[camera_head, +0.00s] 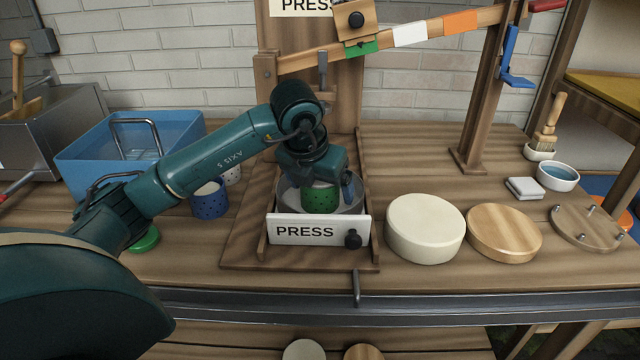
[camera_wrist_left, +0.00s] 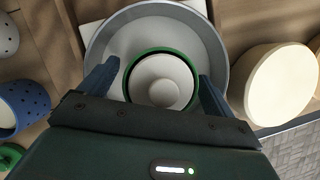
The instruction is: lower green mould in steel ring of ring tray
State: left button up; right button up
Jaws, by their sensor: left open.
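The green mould (camera_head: 320,198) is a dotted green cup standing upright inside the round steel ring (camera_head: 286,200), behind the white PRESS sign. In the left wrist view the mould (camera_wrist_left: 132,66) shows from above as a green rim around a white round filling. The steel ring (camera_wrist_left: 215,45) surrounds it with a gap. My left gripper (camera_head: 322,182) is above the mould, pointing down. In the left wrist view its blue fingers (camera_wrist_left: 156,84) are open, one on each side of the mould. I cannot tell whether they touch it. The mould's base is hidden. My right gripper is not in view.
A blue dotted mould (camera_head: 209,200) and blue tub (camera_head: 105,152) stand left of the press. A cream disc (camera_head: 425,228) and wooden disc (camera_head: 504,232) lie right. The press post (camera_head: 345,105) rises close behind my gripper, with a sloping beam (camera_head: 420,38) above.

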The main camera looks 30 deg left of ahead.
pick_arm(q)
jog(key=shift+s+r, duration=0.1)
jog(key=shift+r, duration=0.25)
jog(key=p+v, duration=0.1)
jog(key=v, duration=1.1)
jog(key=shift+s+r, duration=0.2)
jog(key=shift+r, duration=0.05)
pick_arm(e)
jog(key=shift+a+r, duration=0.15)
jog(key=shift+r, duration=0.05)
pick_arm(q)
jog(key=shift+f, duration=0.1)
